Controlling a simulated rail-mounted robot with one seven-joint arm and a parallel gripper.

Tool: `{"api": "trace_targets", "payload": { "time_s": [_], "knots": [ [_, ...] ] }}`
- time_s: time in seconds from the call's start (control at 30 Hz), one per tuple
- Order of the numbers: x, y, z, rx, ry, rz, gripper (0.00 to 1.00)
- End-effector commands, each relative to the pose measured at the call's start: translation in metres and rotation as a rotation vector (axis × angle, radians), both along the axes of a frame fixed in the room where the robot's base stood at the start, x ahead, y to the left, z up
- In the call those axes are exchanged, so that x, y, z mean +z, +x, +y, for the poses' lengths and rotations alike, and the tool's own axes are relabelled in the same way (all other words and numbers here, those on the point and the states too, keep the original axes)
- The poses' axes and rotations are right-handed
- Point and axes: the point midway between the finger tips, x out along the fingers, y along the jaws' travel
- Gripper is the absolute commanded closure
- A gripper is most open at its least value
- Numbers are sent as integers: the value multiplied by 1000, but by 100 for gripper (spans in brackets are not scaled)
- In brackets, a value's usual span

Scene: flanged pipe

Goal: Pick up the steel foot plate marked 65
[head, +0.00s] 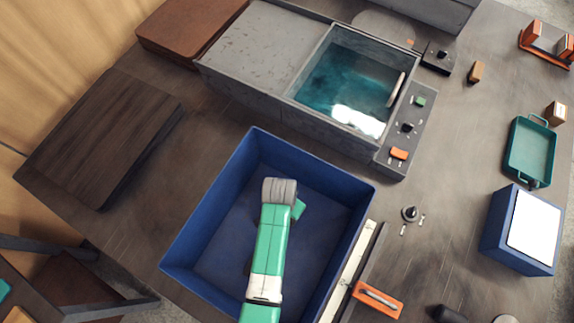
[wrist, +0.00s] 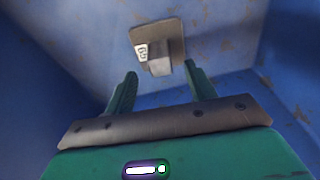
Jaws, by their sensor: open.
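The steel foot plate (wrist: 173,32) is in the wrist view, at the top centre, inside the blue bin. It is a grey-brown square plate with a lighter block (wrist: 157,63) on it.
The bin's tall blue walls stand close around my gripper. A grey tank with teal liquid (head: 345,85) stands behind the bin. A dark wooden board (head: 100,135) lies to the left. A teal tray (head: 531,150) and a blue box (head: 520,232) are at the right.

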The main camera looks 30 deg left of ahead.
Motion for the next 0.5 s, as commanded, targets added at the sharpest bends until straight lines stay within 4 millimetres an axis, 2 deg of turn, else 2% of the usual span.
{"api": "trace_targets", "payload": {
  "time_s": [0.17, 0.3, 0.4, 0.5],
  "knots": [
    [-13, 3, -1, -1, 0, -2, 45],
    [-40, 5, -2, -2, -1, -1, 45],
    [-53, 8, -2, -1, 0, -2, 45],
    [-57, 8, -2, -1, 1, -2, 45]
  ]
}}
